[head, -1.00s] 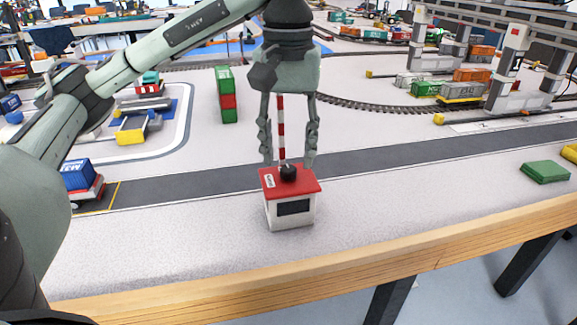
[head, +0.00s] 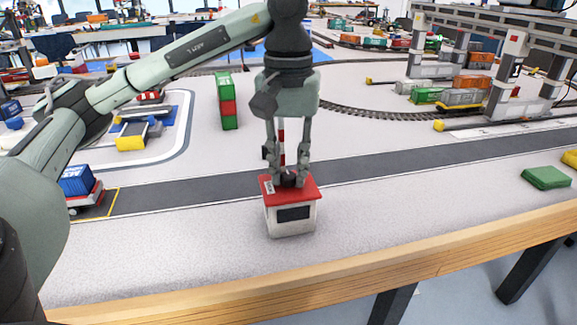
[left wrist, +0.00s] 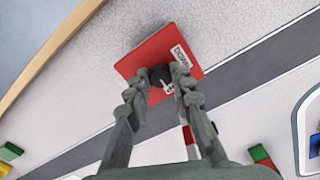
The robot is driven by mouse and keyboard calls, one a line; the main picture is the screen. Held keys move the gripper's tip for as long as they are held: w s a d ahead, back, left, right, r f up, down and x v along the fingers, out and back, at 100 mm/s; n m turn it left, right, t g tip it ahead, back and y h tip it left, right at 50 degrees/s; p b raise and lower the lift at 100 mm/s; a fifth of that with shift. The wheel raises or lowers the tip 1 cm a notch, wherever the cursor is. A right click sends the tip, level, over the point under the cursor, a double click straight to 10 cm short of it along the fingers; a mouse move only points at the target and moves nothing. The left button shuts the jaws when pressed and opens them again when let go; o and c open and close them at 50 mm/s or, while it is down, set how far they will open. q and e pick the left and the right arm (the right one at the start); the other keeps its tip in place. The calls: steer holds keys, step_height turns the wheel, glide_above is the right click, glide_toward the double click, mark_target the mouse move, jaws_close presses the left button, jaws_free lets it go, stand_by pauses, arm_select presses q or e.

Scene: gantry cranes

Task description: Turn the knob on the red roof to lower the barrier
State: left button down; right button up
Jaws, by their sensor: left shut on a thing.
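A small white hut (head: 292,222) with a red roof (head: 307,188) stands near the table's front edge. The black knob (head: 290,180) sits on the roof, mostly hidden by the fingers. It shows better in the left wrist view (left wrist: 159,75). My left gripper (head: 289,182) points down from above and is shut on the knob. A white label (left wrist: 181,56), apparently reading "DOWN", lies on the roof beside one finger. The red-and-white striped barrier (head: 281,133) stands upright behind the hut, partly covered by the gripper. My right gripper is not in view.
A grey road (head: 380,153) runs behind the hut. A blue container on a truck (head: 78,181) is at the left. A green block (head: 545,177) lies at the right. Table around the hut is clear.

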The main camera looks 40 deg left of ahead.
arm_select(q)
steer(key=shift+n, duration=0.3)
steer(key=n, duration=0.2)
steer(key=shift+n, duration=1.2)
steer(key=n, duration=0.3)
steer(key=shift+r+n, duration=0.1)
steer(key=shift+n, duration=0.2)
steer(key=n, duration=0.3)
steer(key=shift+n, duration=0.3)
steer(key=shift+w+n+p, duration=0.1)
steer(key=shift+n+p, duration=0.2)
steer(key=shift+n, duration=0.4)
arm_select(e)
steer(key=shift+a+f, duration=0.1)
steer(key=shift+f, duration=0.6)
arm_select(q)
steer(key=c, duration=1.3)
jaws_free()
